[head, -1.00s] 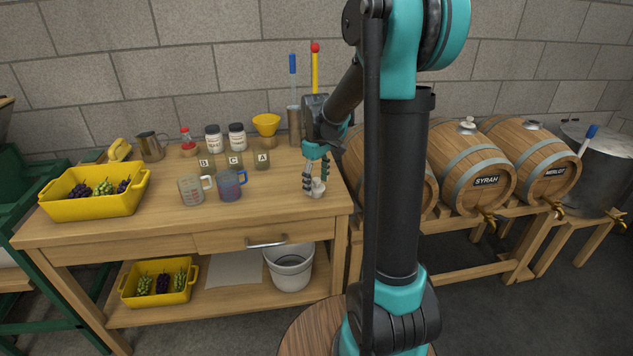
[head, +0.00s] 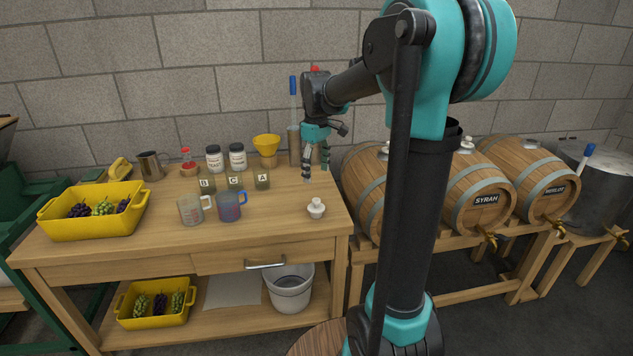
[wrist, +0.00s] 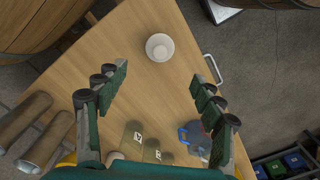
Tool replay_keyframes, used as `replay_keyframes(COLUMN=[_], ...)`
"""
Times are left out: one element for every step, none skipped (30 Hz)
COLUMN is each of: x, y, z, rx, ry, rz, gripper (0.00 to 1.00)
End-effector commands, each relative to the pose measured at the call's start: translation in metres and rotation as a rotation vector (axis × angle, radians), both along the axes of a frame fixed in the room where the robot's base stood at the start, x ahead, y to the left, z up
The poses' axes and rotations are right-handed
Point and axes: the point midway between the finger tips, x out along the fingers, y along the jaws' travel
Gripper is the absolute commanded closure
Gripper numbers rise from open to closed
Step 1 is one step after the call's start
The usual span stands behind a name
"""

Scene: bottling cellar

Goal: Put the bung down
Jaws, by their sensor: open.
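The bung (head: 316,208) is a small white stopper. It stands on the wooden workbench (head: 270,222) near the right front corner. My gripper (head: 317,176) is open and empty above the bench, behind and above the bung, apart from it. In the wrist view the bung (wrist: 160,47) shows from above as a pale round shape, beyond the open fingers of my gripper (wrist: 162,85). Nothing lies between the fingers.
Measuring jugs (head: 230,206) and labelled jars (head: 234,181) stand left of the bung. A yellow crate (head: 92,228) of grapes sits at the left. Barrels (head: 475,190) stand on a rack at the right. The bench around the bung is clear.

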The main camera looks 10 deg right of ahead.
Motion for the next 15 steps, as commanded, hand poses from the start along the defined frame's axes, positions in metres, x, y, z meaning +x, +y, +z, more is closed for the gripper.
replay_keyframes(x=[-0.001,-0.002,-0.006,-0.01,-0.016,-0.025,-0.034,-0.044,-0.06,-0.072,-0.085,-0.102,-0.115,-0.128,-0.144], y=[0.0,-0.001,-0.002,-0.003,-0.005,-0.007,-0.01,-0.013,-0.017,-0.019,-0.022,-0.026,-0.028,-0.03,-0.033], z=[0.002,0.002,0.0,-0.002,-0.006,-0.014,-0.021,-0.029,-0.042,-0.052,-0.062,-0.075,-0.085,-0.095,-0.107], rx=[0.0,0.001,0.001,0.001,0.004,0.006,0.009,0.012,0.018,0.024,0.031,0.042,0.05,0.06,0.072], ry=[-0.001,-0.004,-0.009,-0.016,-0.025,-0.042,-0.057,-0.074,-0.101,-0.12,-0.143,-0.171,-0.191,-0.21,-0.235], rz=[-0.002,-0.007,-0.02,-0.035,-0.054,-0.089,-0.122,-0.16,-0.217,-0.262,-0.307,-0.369,-0.413,-0.457,-0.513], gripper=[0.32,0.32,0.32,0.32,0.32,0.32,0.32,0.32,0.32,0.32,0.32,0.32,0.32,0.32,0.32])
